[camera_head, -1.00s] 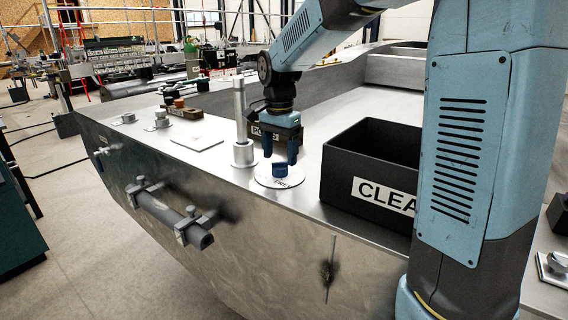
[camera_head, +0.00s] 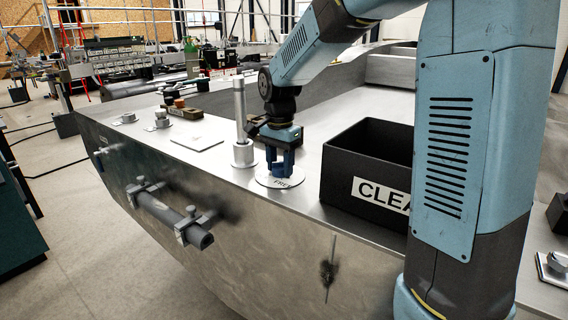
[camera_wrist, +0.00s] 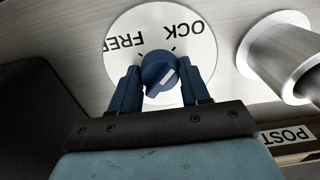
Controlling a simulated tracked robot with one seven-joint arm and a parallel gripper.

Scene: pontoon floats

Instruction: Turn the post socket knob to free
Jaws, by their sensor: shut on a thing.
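The blue post socket knob (camera_wrist: 159,70) sits on a round white dial plate (camera_wrist: 205,55), also seen in the head view (camera_head: 262,181). In the wrist view the dial letters are upside down: FREE on the left, and LOCK, partly cut off, on the right. A short tick stands by each word. The knob has a pale mark on its face; which tick it lines up with I cannot tell. My gripper (camera_head: 280,170) points down over the dial, with its two blue fingers (camera_wrist: 160,85) shut on the knob from both sides.
A metal post in a collar (camera_head: 242,140) stands close to the dial. A black bin (camera_head: 350,160) with a white label beginning CLEA stands to the right. A block labelled POST (camera_wrist: 287,136) lies near the post. A flat plate (camera_head: 200,142) and small fittings are further left.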

